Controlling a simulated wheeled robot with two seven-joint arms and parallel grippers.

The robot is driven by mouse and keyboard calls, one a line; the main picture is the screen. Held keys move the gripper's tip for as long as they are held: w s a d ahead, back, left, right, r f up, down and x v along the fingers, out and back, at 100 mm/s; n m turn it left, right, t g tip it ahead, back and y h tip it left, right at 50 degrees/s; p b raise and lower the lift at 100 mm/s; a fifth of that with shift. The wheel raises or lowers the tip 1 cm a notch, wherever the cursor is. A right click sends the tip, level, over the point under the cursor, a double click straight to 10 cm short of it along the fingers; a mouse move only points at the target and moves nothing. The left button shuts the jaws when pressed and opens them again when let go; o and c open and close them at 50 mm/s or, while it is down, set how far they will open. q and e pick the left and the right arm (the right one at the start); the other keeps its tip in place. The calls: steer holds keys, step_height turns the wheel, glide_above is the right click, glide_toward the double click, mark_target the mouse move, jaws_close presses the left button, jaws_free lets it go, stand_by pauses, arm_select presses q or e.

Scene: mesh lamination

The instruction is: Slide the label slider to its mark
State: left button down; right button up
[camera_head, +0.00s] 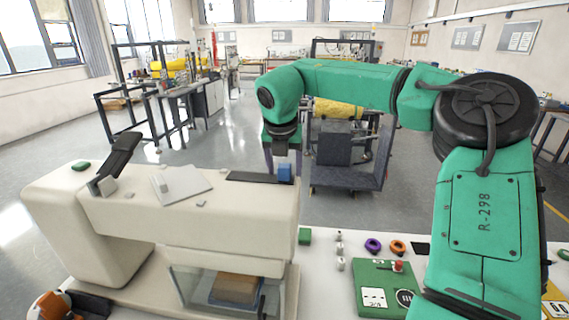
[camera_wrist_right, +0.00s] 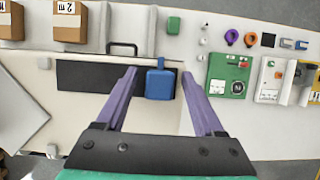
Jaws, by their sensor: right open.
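The label slider, a blue block (camera_head: 285,172), sits at the right end of a dark strip (camera_head: 250,178) on top of the cream machine (camera_head: 200,219). In the right wrist view the blue block (camera_wrist_right: 160,85) stands at the right end of the dark strip (camera_wrist_right: 88,77). My right gripper (camera_head: 283,160) is open above the machine's right end. In the wrist view its purple fingers (camera_wrist_right: 161,76) lie on either side of the blue block, with a gap on both sides. I cannot make out the mark. My left gripper is not in view.
A black lever (camera_head: 119,157) rises at the machine's left. Right of the machine, a white table holds a small green block (camera_head: 305,236), a purple ring (camera_head: 373,245), an orange ring (camera_head: 398,247) and a green panel (camera_head: 378,298). Two brown boxes (camera_wrist_right: 70,23) show in the wrist view.

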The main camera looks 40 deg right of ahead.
steer(key=shift+s+a, duration=0.1)
steer(key=shift+a, duration=0.05)
jaws_close()
steer(key=shift+r, duration=0.1)
stand_by(1.2)
